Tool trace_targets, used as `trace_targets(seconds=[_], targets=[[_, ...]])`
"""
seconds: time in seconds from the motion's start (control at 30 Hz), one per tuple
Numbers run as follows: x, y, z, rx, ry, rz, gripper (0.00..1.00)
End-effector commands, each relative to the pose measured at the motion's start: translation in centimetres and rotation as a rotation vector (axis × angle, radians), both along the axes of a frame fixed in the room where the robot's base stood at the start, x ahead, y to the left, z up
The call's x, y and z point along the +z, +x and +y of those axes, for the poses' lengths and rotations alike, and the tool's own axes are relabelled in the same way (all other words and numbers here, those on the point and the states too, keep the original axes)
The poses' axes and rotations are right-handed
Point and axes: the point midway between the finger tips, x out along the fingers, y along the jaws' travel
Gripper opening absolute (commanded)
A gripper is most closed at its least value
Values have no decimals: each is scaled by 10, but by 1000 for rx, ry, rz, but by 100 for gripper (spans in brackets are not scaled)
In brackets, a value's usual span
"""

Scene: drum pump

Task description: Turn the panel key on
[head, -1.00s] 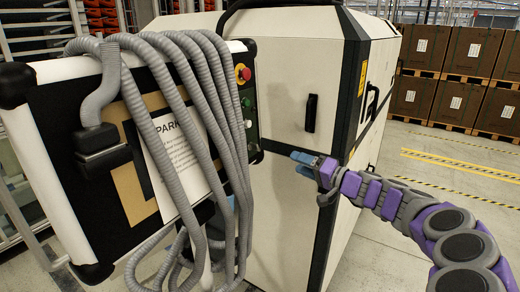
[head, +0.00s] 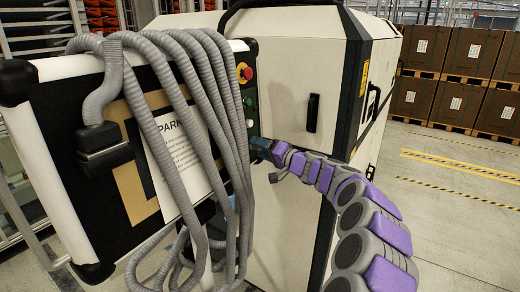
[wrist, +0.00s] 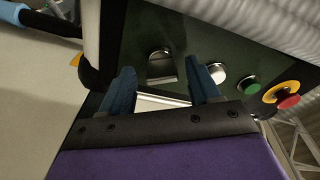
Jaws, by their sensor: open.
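The control panel (head: 245,90) is the dark narrow side of the hose-draped unit. In the wrist view a silver knob (wrist: 162,67), probably the key switch, sits on the dark panel face, just beyond and between my fingertips. The turn angle of the key is hard to read. My gripper (wrist: 165,82) is open, with one blue finger on each side of the knob; no contact is clear. In the head view my gripper (head: 260,146) is at the lower part of the panel and hides the knob.
A white button (wrist: 217,73), a green button (wrist: 250,85) and a red emergency stop (wrist: 287,98) line up beside the knob. Grey hoses (head: 190,110) hang close left of my gripper. A white cabinet (head: 290,80) stands behind. Floor at right is clear.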

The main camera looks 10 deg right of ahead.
Motion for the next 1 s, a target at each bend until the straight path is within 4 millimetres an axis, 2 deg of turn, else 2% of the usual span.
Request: trace_targets(seconds=[0.37,0.9,1.0], targets=[[0,3,4,1,1,0,62],[-1,4,4,1,0,3,10],[-2,4,3,1,0,3,6]])
